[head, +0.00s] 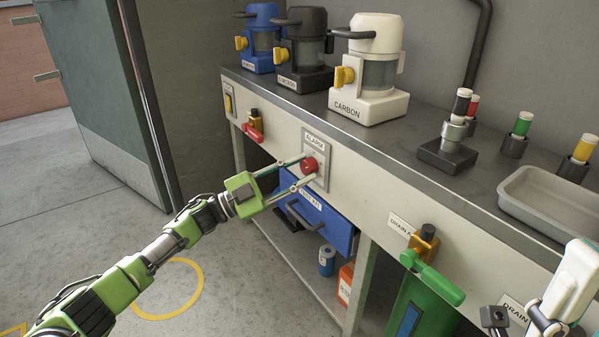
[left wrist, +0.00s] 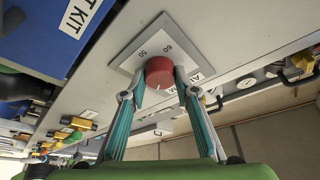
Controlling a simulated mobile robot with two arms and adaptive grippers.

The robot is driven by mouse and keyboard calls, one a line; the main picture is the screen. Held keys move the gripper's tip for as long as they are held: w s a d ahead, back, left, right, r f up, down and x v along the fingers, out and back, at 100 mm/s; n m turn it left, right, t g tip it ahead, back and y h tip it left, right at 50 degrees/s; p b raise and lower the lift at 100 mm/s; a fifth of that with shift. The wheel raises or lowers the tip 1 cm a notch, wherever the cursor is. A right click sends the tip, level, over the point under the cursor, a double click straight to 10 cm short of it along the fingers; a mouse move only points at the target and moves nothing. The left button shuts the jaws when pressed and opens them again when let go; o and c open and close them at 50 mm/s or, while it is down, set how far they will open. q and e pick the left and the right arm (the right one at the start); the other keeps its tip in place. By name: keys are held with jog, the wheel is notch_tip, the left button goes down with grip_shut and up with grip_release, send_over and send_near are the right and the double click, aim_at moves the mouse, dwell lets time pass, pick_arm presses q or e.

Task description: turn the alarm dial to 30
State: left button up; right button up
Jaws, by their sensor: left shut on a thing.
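The alarm dial (head: 310,165) is a round red knob on a grey plate (head: 316,148) marked ALARM, set in the front of the counter. It also shows in the left wrist view as a red knob (left wrist: 160,71), with the numbers 50 and 60 readable on the plate (left wrist: 181,34). My green left gripper (head: 307,171) is shut on the dial, with one fingertip on each side of it. A small pale mark shows on the knob, but I cannot tell which number it points to.
A blue TEST KIT drawer (head: 314,212) with a dark handle lies just below the dial. A red-handled valve (head: 253,131) is to its left. The CARBON unit (head: 372,80) stands on the counter (head: 300,98) above. A green drain handle (head: 432,277) sticks out at right.

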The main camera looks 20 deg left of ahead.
pick_arm(q)
jog(key=shift+m+g, duration=0.4)
jog(key=shift+m, duration=0.5)
jog(key=o, duration=1.1)
jog(key=v, duration=1.2)
jog(key=shift+f, duration=0.1)
